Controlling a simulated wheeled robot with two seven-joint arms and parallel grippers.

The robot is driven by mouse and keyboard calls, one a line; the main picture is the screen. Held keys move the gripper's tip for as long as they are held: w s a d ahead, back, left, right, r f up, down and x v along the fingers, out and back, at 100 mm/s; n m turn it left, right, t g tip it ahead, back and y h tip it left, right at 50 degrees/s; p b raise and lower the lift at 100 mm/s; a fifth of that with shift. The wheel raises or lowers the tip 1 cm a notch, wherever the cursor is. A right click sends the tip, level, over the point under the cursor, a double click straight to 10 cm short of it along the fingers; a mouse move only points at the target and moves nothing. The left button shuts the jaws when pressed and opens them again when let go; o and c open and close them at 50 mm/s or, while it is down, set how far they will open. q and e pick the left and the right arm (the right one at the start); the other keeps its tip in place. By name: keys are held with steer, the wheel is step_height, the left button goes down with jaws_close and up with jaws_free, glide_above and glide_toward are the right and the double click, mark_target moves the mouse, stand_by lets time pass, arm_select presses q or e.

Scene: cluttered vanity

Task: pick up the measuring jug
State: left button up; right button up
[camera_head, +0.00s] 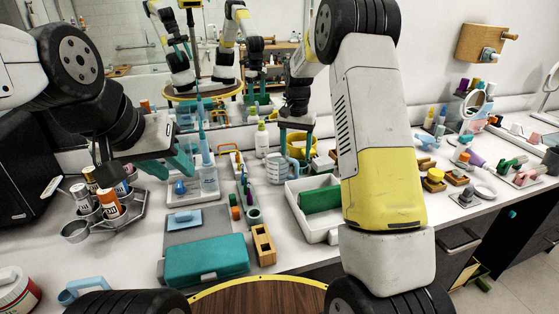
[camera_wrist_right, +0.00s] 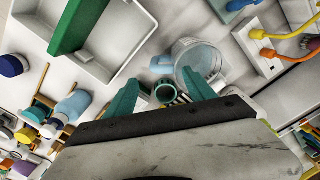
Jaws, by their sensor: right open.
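The measuring jug (camera_head: 276,170) is a clear, marked cup with a pale blue handle, standing upright on the counter in the middle of the head view. In the right wrist view I look down into the jug (camera_wrist_right: 203,60), with its handle on the left side. My right gripper (camera_head: 297,141) is open and empty above the jug. In its wrist view the fingers (camera_wrist_right: 160,92) are spread, the right fingertip overlapping the jug's lower edge in the picture; I cannot tell if they touch. My left gripper (camera_head: 170,168) hangs over the counter at left, and its opening is unclear.
A white tray with a green block (camera_head: 320,199) stands just right of the jug. A yellow bowl (camera_head: 301,143) is behind it. A small green cup (camera_wrist_right: 166,93) shows between the right fingers in the wrist view. A teal case (camera_head: 206,260) lies in front.

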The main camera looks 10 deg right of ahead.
mark_target(283, 168)
step_height(283, 168, down, 5)
steer(key=shift+r, duration=0.2)
steer(key=f, duration=0.4)
steer(key=shift+s+a+f, duration=0.1)
steer(key=shift+s+a, duration=0.2)
steer(key=shift+s, duration=0.05)
steer(key=shift+f, duration=0.5)
steer(key=c, duration=1.3)
jaws_close()
steer(key=shift+r, duration=0.1)
